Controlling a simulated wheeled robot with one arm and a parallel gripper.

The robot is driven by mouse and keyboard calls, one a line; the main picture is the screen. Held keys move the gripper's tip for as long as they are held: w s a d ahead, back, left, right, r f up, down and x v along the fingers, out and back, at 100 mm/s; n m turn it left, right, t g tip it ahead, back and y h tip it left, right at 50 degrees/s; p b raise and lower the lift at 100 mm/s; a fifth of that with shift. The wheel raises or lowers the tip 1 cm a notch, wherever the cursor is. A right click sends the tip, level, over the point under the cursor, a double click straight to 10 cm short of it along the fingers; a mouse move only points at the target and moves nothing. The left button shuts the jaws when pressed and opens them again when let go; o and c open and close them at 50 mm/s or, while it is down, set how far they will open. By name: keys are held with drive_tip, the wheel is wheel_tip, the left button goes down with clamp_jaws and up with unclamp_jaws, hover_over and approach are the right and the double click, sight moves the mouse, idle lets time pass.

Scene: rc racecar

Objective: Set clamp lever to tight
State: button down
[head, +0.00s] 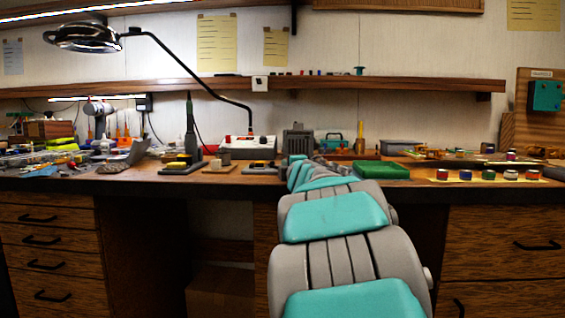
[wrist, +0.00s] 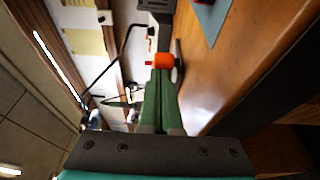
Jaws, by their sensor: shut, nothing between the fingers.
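My gripper (wrist: 162,78) shows in the wrist view as two green fingers lying together, with nothing between them. Just past the fingertips is an orange cylindrical piece (wrist: 161,60) with a small red end and a dark part on its right side. I cannot tell whether the fingertips touch it. I cannot tell for sure whether this piece belongs to the clamp, and no lever position can be read. In the head view my own arm stretches over the bench and hides my gripper and what lies in front of it.
The wooden bench top (head: 240,183) carries a grey block-shaped device (head: 298,138), a green tray (head: 381,170) and several coloured jars (head: 487,175). On its left are a stand (head: 190,130) and many loose tools. A lamp (head: 84,37) and a shelf (head: 420,84) hang above.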

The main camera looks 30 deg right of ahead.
drive_tip(key=shift+d+p, duration=0.55)
drive_tip(key=shift+d, duration=0.25)
